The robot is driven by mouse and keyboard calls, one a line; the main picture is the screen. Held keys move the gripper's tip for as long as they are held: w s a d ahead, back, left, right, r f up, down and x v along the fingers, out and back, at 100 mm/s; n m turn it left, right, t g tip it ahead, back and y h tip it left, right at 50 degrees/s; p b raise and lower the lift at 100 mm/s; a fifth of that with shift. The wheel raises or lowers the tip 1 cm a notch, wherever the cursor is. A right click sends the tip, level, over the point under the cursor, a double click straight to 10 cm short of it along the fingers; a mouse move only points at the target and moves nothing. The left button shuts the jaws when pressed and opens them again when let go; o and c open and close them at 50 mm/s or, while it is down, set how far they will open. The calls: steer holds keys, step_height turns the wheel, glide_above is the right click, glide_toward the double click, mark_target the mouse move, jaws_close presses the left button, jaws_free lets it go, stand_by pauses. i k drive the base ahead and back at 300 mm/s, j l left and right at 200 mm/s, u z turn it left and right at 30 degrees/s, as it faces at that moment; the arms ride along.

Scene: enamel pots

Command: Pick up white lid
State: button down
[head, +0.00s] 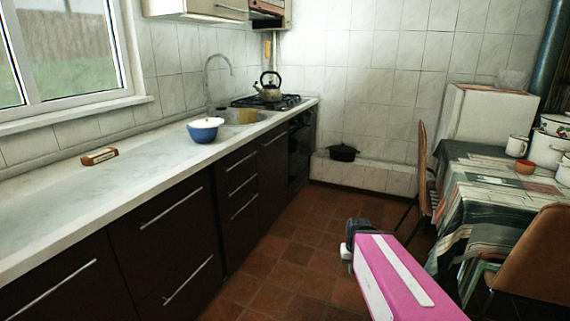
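My pink arm reaches in from the bottom right. The dark end of it, my gripper (349,244), is over the floor to the right of the counter, well apart from the lid. Its fingers cannot be made out, and nothing is visibly held.
The pale counter (60,195) runs along the left, with a brown block (99,156) on it. A kettle (269,88) stands on the stove. At right is a table with a patterned cloth (470,190), a mug (517,146), white pots (546,150) and chairs. The tiled floor between is clear.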

mark_target(205, 122)
steer(key=i+u, duration=0.25)
steer(key=i, duration=0.15)
steer(key=i+l+u, duration=0.2)
steer(key=i, duration=0.15)
steer(key=i+l+u, duration=0.25)
steer(key=i, duration=0.15)
steer(key=i+l+u, duration=0.15)
steer(key=u, duration=0.35)
steer(key=i+l+u, duration=0.25)
steer(key=u, duration=0.2)
steer(key=i+l+u, duration=0.2)
steer(key=u, duration=0.3)
steer(key=l+u, duration=0.5)
steer(key=i+j, duration=0.05)
